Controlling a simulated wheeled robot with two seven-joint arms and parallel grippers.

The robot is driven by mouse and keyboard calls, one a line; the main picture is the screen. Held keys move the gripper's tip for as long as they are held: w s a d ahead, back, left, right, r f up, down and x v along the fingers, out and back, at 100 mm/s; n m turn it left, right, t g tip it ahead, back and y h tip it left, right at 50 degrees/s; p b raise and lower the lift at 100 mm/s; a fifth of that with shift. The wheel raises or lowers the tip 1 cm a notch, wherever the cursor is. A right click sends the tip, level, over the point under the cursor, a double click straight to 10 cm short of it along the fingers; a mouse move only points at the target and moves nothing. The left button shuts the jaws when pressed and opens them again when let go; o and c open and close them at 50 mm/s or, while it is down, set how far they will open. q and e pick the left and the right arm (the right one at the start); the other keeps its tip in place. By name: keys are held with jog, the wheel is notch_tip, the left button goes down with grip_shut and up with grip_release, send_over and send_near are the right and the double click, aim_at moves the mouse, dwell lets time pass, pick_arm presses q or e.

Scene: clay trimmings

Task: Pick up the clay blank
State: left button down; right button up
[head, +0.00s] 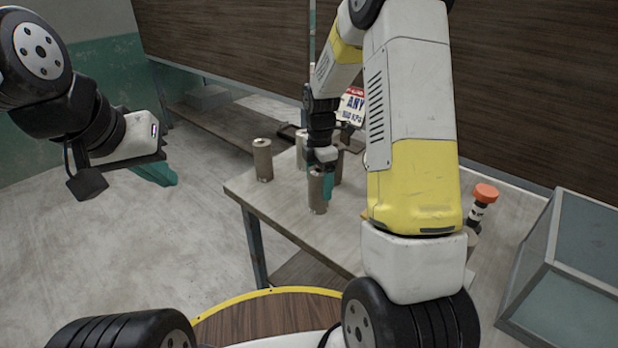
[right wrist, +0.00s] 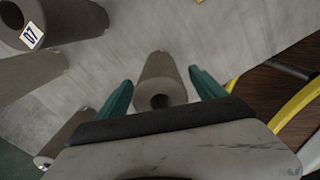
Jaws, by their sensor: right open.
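A grey-brown clay cylinder (head: 317,196) stands upright near the front edge of the table. In the right wrist view this clay blank (right wrist: 160,68) shows a round hole in its end. My right gripper (head: 324,184) is open at the cylinder's upper part. In the right wrist view its teal fingers (right wrist: 160,82) lie on either side of the cylinder, with gaps visible. My left gripper (head: 154,174) hangs in the air at the left, away from the table; its finger opening is unclear.
Another cylinder (head: 262,160) stands to the left on the table (head: 285,210), and more stand behind my right gripper. One cylinder carries an "07" tag (right wrist: 32,36). A red-topped item (head: 484,196) and a glass-sided case (head: 570,265) are at the right.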

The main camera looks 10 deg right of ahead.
jog(key=c, duration=1.7)
grip_shut()
jog(key=shift+r, duration=0.15)
